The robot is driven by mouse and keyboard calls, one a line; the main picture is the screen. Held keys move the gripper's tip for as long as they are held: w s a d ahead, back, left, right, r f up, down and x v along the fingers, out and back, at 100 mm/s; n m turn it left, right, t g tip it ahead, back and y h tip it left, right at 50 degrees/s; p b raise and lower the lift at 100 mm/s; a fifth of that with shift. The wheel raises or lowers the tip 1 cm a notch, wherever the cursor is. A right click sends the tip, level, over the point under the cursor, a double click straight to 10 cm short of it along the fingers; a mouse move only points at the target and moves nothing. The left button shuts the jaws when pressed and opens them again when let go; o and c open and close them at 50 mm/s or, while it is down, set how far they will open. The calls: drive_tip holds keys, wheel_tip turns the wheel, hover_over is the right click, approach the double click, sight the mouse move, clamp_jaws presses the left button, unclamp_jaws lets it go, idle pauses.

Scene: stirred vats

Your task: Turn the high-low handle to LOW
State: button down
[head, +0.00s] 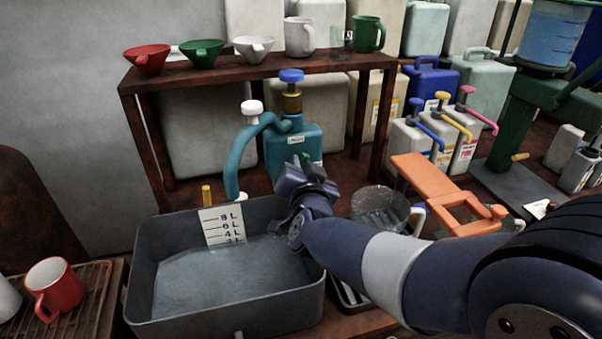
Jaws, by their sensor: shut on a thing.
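A teal dispenser (283,143) with a curved spout, a white knob (252,108) and a blue knob (291,76) stands behind the grey basin. My gripper (300,168) is at the front of its body, with the jaws closed. The high-low handle is almost wholly hidden behind my gripper; a small green piece shows just above the jaws and may be part of it. I cannot read the HIGH and LOW marks or tell which way the handle points.
A grey basin (143,270) with a litre scale (222,226) lies below my gripper. A glass jug (378,208) and an orange clamp-like piece (435,180) are to the right. A brown shelf (225,76) with funnels and mugs stands behind. A red mug (54,285) is at left.

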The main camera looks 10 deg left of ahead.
drive_tip(key=m+b, duration=0.1)
drive_tip(key=m, duration=0.1)
drive_tip(key=m+b, duration=0.1)
drive_tip(key=m+g+b, duration=0.1)
drive_tip(key=m+b, duration=0.1)
drive_tip(key=shift+w+d+f+m+y, duration=0.1)
drive_tip(key=shift+d+f+m+y, duration=0.05)
drive_tip(key=shift+f+m+y, duration=0.2)
drive_tip(key=m+y+b, duration=0.1)
drive_tip(key=m+b, duration=0.1)
drive_tip(key=m+g+b, duration=0.1)
drive_tip(key=m+b, duration=0.1)
drive_tip(key=shift+d+r+m+y, duration=0.1)
drive_tip(key=shift+m+y, duration=0.15)
drive_tip(key=shift+y, duration=0.1)
drive_tip(key=c, duration=1.3)
unclamp_jaws()
drive_tip(key=shift+c, duration=0.2)
drive_tip(key=shift+r, duration=0.1)
drive_tip(key=p+v, duration=0.4)
drive_tip(key=v, duration=0.6)
drive_tip(key=shift+s, duration=0.35)
